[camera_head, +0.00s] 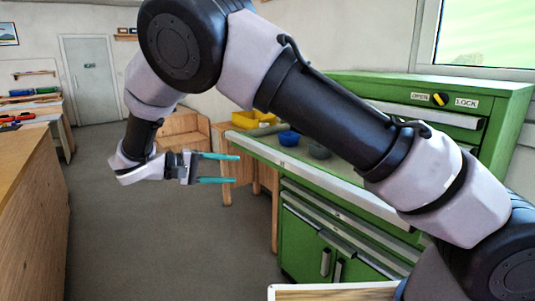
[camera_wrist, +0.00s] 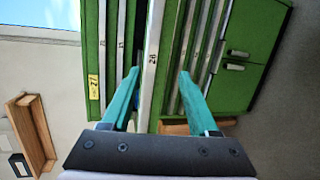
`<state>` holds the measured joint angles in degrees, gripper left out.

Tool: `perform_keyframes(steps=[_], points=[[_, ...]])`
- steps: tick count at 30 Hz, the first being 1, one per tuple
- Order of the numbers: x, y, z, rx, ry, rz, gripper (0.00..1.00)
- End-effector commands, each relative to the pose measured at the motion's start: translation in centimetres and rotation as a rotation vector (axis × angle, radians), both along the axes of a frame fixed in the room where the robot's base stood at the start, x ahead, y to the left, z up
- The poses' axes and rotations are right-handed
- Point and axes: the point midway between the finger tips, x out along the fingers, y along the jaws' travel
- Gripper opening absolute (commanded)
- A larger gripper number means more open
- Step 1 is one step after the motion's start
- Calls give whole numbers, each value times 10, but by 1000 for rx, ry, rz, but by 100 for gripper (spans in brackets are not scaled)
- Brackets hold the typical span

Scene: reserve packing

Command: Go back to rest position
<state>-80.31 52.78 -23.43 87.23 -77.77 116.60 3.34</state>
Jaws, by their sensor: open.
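My gripper (camera_head: 238,168) is at the left centre of the head view, held up in the air with its two teal fingers pointing right. The fingers are spread apart with nothing between them. The wrist view shows the same open gripper (camera_wrist: 160,75) with empty space between the fingertips. Beyond them is the green tool cabinet (camera_wrist: 258,45) with its drawers, seen sideways. My arm bends over the scene from the lower right and hides part of the cabinet top.
A wooden bench (camera_head: 28,190) runs along the left. Open grey floor (camera_head: 150,240) lies between them. A door (camera_head: 90,80) is at the back.

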Motion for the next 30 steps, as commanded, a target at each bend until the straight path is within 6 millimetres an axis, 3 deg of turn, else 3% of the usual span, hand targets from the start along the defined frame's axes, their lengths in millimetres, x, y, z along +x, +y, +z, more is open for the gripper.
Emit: perform_keyframes(steps=[5,9,14,21,30], points=[[22,-51,25,133,108,-107,61],[34,-108,51,310,208,-209,61],[33,-174,80,563,288,-309,61],[6,-253,123,956,283,-395,61],[-49,-317,169,1395,71,-408,61]])
